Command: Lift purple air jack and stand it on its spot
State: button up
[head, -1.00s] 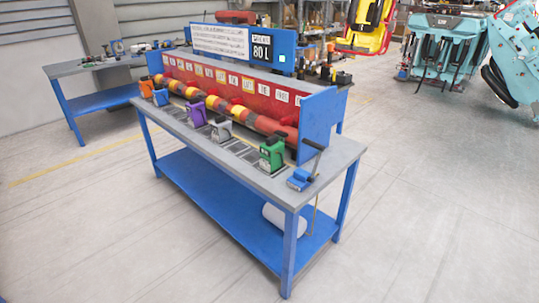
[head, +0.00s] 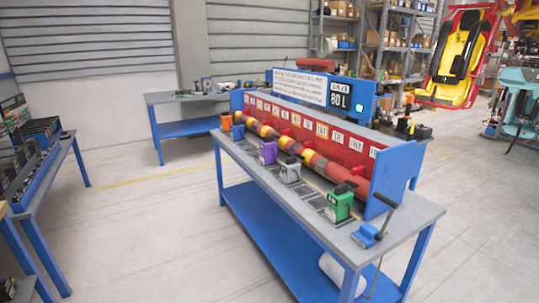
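The purple air jack (head: 268,151) stands upright on the blue-legged workbench (head: 262,180), in front of the red panel with the row of labels. An orange jack (head: 226,122) and a blue jack (head: 238,131) stand to its left. A grey jack (head: 290,171) and a green jack (head: 339,202) stand to its right. Dark rectangular spots (head: 312,198) are marked along the bench top near the jacks. I cannot tell which spot belongs to the purple jack. My gripper is not in view.
A blue hand pump (head: 368,235) with a lever sits at the bench's near right end. Another workbench (head: 180,97) stands behind, and a side bench with a rack (head: 35,160) is at the left. The floor between is clear.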

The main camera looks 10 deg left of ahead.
aim_at(268, 147)
jog(key=i+j, duration=0.85)
jog(key=j, duration=0.1)
